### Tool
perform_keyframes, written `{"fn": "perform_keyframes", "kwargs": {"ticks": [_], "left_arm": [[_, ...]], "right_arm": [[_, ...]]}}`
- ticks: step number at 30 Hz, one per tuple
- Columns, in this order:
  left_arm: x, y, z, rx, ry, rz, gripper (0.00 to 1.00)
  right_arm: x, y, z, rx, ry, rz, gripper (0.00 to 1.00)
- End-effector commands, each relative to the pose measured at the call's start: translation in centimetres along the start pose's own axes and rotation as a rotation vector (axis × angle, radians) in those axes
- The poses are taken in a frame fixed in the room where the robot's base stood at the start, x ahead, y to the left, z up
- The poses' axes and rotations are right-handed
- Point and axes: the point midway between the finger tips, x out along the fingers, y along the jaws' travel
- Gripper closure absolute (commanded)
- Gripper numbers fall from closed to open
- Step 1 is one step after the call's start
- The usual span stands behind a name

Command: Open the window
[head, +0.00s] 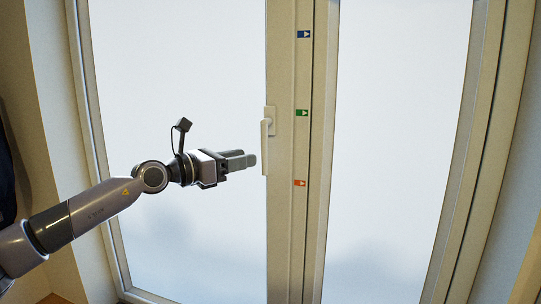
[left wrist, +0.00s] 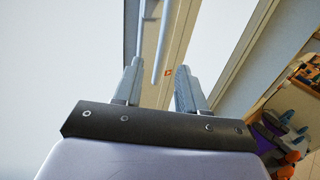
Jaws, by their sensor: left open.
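The window (head: 180,80) has two frosted panes in a beige frame and looks closed. Its white handle (head: 265,146) hangs straight down on the left sash, beside the middle post. My left gripper (head: 252,160) is just left of the handle's lower part, its fingers pointing right towards it. In the left wrist view my left gripper (left wrist: 158,85) is open, with nothing between its fingers. There the handle (left wrist: 162,40) lies ahead of the gap between the fingertips. It appears apart from the fingers. My right gripper is not in view.
Blue (head: 304,34), green (head: 302,113) and orange (head: 300,183) arrow stickers mark the middle post. The right pane (head: 400,120) is beside it. Coloured items, blurred, lie at the lower right of the left wrist view (left wrist: 290,140). A dark thing (head: 6,170) hangs at the far left.

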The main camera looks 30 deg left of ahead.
Motion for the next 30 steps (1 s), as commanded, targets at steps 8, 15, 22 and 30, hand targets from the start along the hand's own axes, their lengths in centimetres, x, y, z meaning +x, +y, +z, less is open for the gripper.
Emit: {"fn": "perform_keyframes", "kwargs": {"ticks": [8, 15, 22, 30], "left_arm": [[2.9, -0.2, 0.3, -0.008, -0.004, -0.004, 0.59], [5.7, -0.2, 0.2, -0.008, -0.004, -0.004, 0.59], [6.9, -0.2, 0.0, -0.006, -0.002, -0.004, 0.59], [7.0, -0.2, 0.0, -0.006, -0.001, -0.004, 0.59]], "right_arm": [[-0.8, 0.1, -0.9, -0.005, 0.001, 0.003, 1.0], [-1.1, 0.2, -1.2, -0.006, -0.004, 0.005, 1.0], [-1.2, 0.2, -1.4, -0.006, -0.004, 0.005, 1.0], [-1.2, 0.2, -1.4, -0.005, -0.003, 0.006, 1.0]]}}
